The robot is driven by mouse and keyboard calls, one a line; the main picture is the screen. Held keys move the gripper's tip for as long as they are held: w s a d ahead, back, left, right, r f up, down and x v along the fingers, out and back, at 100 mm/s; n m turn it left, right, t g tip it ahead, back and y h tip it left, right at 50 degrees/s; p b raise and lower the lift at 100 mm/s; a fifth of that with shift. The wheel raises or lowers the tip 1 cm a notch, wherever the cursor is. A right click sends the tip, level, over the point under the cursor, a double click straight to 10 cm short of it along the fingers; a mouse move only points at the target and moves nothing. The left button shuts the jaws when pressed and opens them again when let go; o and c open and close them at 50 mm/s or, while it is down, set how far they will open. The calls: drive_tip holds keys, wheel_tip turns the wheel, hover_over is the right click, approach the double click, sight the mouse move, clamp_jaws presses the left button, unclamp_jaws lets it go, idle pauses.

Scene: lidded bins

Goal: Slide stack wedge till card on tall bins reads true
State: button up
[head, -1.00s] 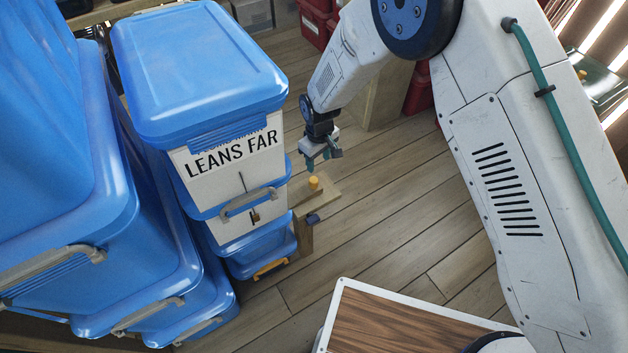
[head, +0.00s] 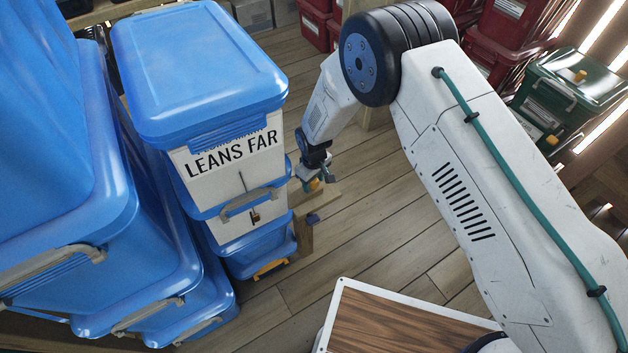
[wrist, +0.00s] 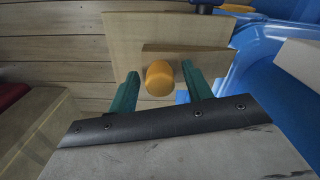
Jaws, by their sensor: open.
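The tall stack of blue-lidded bins (head: 200,75) stands left of centre in the head view. Its white card (head: 205,170) reads "LEANS FAR", with a thin dark line and a small weight below. A wooden wedge piece (head: 322,203) with an orange-yellow knob sits at the stack's right foot. In the wrist view, the wedge (wrist: 185,57) carries the knob (wrist: 160,80). My gripper (head: 313,183) is at the knob, its green fingers open on either side. Gaps show between the knob and both fingers in the wrist view.
More blue bins (head: 150,255) stand close on the left. Red bins (head: 500,35) and a green bin (head: 575,80) are at the back right. A wood-topped surface with a white rim (head: 375,320) is in front. Plank floor lies clear right of the wedge.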

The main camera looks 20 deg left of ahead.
clamp_jaws()
drive_tip(key=shift+s+a, duration=0.85)
drive_tip(key=shift+s, duration=0.2)
unclamp_jaws()
drive_tip(key=shift+w+d, duration=0.1)
wheel_tip(320, 180, up, 8)
drive_tip(key=shift+f, duration=0.1)
